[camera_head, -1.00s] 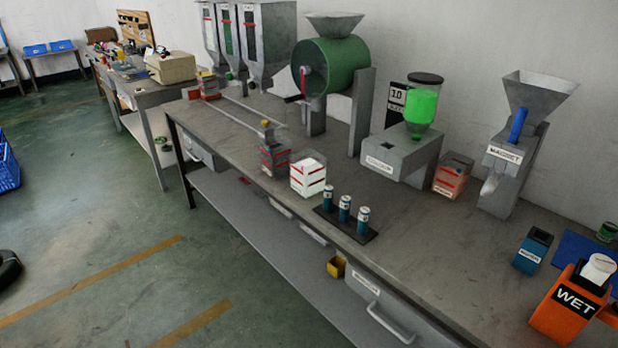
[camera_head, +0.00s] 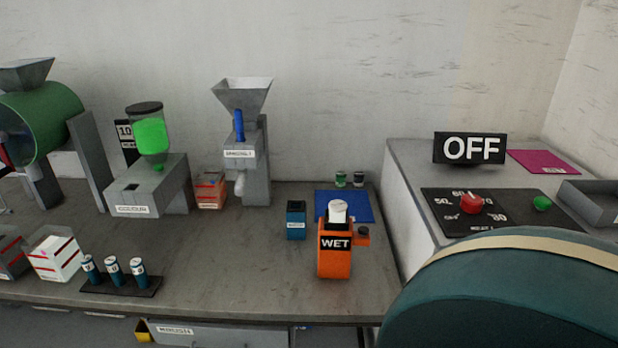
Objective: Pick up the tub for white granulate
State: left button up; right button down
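A white tub with red stripes (camera_head: 56,256) stands on the workbench at the left of the head view, and its contents look pale. A grey tub with red stripes (camera_head: 12,255) is beside it, cut off by the left edge. An orange-brown tub with red stripes (camera_head: 210,191) stands between the colour unit and the magnet hopper. No label on the tubs is readable. Neither of my grippers shows in this view.
A machine with an OFF sign (camera_head: 470,148) and a large teal rounded object (camera_head: 500,295) fill the right.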

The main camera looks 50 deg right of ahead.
aim_at(54, 252)
jog(key=z, duration=1.65)
jog(key=u, duration=1.65)
jog(key=i+j+z, duration=0.15)
jog(key=z, duration=0.9)
jog(key=j+z, duration=0.8)
jog(key=j, duration=0.2)
